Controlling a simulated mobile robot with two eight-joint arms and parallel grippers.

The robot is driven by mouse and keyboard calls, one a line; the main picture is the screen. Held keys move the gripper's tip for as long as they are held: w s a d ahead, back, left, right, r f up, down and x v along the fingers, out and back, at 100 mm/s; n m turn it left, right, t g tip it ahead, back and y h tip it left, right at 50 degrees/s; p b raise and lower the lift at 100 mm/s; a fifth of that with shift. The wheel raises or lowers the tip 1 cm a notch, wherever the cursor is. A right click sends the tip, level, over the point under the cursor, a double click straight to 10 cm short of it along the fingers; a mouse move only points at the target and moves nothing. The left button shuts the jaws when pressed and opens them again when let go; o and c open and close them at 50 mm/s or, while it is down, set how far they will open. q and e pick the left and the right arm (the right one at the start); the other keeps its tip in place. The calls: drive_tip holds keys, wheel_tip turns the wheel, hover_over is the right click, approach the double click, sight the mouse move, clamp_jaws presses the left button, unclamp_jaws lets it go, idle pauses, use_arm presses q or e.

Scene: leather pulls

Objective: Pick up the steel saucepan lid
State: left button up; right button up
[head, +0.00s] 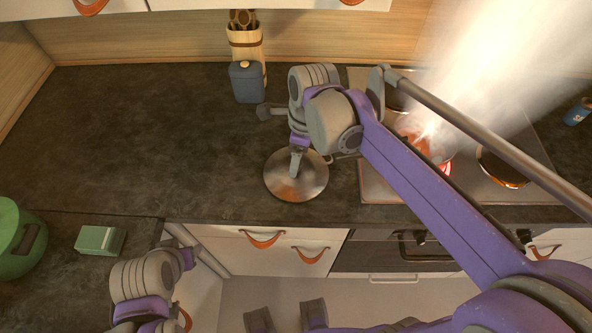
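The steel saucepan lid (280,185) is a round, shiny disc at the counter's front edge, left of the hob. My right gripper (296,168) points down over the middle of the lid, where its fingers hide the knob. I cannot tell whether the fingers are closed on the knob or only around it. My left gripper (180,242) is low at the left, in front of the counter, well away from the lid. Its finger opening does not show clearly.
A hob (375,188) with a glowing burner and a bright, steaming plume is at the right. A blue-grey canister (247,82) and a utensil holder (245,42) stand behind. A green pot (18,245) and a green-white block (100,240) are at the left.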

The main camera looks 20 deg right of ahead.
sight(311, 178)
drive_tip(key=f, duration=0.4)
drive_tip(key=shift+w, duration=0.3)
drive_tip(key=shift+r, duration=0.1)
clamp_jaws()
